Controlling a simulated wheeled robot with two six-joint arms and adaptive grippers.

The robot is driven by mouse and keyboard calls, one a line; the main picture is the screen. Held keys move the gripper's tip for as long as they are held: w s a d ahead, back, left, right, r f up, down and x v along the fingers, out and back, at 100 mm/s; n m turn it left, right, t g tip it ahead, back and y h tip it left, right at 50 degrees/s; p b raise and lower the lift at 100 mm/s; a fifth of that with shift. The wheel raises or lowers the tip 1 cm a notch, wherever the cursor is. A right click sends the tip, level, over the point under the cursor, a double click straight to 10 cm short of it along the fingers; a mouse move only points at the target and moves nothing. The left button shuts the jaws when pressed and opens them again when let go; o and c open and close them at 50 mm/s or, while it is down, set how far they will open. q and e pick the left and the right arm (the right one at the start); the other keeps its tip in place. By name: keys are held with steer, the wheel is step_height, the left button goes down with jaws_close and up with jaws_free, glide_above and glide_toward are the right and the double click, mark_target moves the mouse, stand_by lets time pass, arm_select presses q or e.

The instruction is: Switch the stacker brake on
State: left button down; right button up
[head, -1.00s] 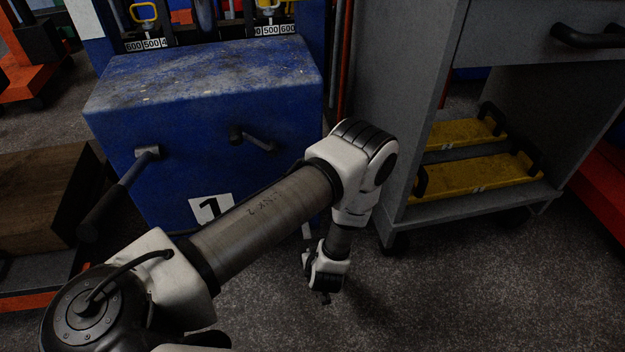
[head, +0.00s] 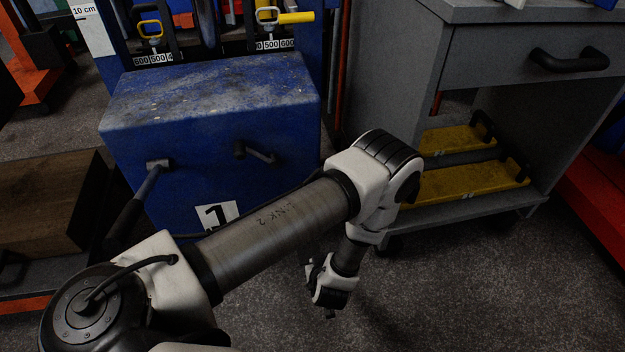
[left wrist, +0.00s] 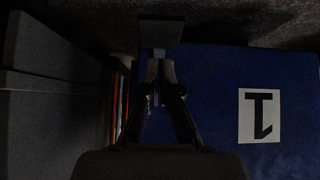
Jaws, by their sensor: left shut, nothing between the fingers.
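The stacker (head: 150,105) is a scuffed blue box with a white label 1, in the left half of the head view. Its front carries a dark grey lever (head: 153,185) and a small dark crank-like handle (head: 258,153). My left gripper (head: 330,313) is low over the floor, right of the label and in front of the stacker. In the left wrist view its fingers (left wrist: 157,88) are closed and empty. A dark grey pedal-like piece (left wrist: 161,31) lies just beyond the fingertips; I cannot tell whether they touch. The brake's state is not clear. My right gripper is not in view.
A grey cart (head: 475,60) with a drawer handle (head: 568,61) and yellow pieces on its lower shelf stands close on the right. A brown wooden block (head: 45,205) is at the left. Speckled floor (head: 450,290) is clear at front right.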

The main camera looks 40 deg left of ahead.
arm_select(q)
steer(key=s+d+r, duration=0.1)
steer(key=s+d+r+p, duration=0.1)
steer(key=shift+s+d, duration=0.15)
steer(key=shift+d, duration=0.15)
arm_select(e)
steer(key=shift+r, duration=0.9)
arm_select(q)
steer(key=shift+r, duration=0.15)
steer(key=s+a+r+g, duration=0.1)
steer(key=s+a+r, duration=0.15)
steer(key=a, duration=0.25)
steer(key=s+d+r+m+g+h, duration=0.1)
steer(key=s+d+m+g+h, duration=0.2)
steer(key=s, duration=0.4)
steer(key=s+d+r+m+g+h, duration=0.2)
steer(key=s+d+m+h, duration=0.15)
steer(key=s+m, duration=0.25)
step_height(320, 180, up, 35)
steer(key=p, duration=3.6)
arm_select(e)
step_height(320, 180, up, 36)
